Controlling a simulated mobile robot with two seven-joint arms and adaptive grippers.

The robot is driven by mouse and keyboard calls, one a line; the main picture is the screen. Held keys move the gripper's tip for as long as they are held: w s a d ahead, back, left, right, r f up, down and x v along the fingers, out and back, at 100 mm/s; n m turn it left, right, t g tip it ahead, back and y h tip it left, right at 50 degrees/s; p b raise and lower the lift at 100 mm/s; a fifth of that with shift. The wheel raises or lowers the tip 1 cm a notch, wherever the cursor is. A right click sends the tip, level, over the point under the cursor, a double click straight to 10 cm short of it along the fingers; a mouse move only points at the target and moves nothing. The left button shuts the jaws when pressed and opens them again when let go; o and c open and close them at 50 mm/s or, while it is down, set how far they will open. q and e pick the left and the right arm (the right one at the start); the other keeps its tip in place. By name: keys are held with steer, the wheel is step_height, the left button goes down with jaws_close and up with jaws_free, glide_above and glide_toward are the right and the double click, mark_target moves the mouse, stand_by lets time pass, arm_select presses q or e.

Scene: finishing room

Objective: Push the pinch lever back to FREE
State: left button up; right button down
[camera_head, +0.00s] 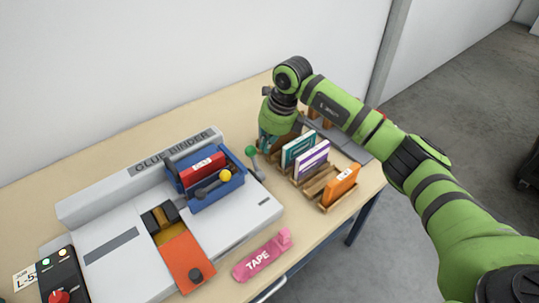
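The glue binder (112,238) is a long grey machine on the table. A lever with a green ball knob (251,150) stands at its far right end. A second lever with a yellow ball knob (225,176) lies across the blue clamp (215,196), which holds a red book (203,167). No FREE mark is readable, and I cannot tell which lever is the pinch lever. My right gripper (266,148) points down just right of the green knob; its fingers are small and partly hidden, and contact with the lever cannot be told. My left gripper is out of view.
A wooden rack (318,187) with several books stands right of the lever, close to my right gripper. A pink tape holder (262,257) lies near the front edge. A control box (62,275) with a red knob is at the left. The back strip of table is clear.

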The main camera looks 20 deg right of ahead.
arm_select(q)
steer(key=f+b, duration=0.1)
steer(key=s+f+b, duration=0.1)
steer(key=b, duration=0.1)
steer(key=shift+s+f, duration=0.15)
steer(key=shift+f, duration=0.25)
arm_select(e)
steer(key=v, duration=1.1)
steer(key=shift+s, duration=0.25)
steer(key=shift+r, duration=0.1)
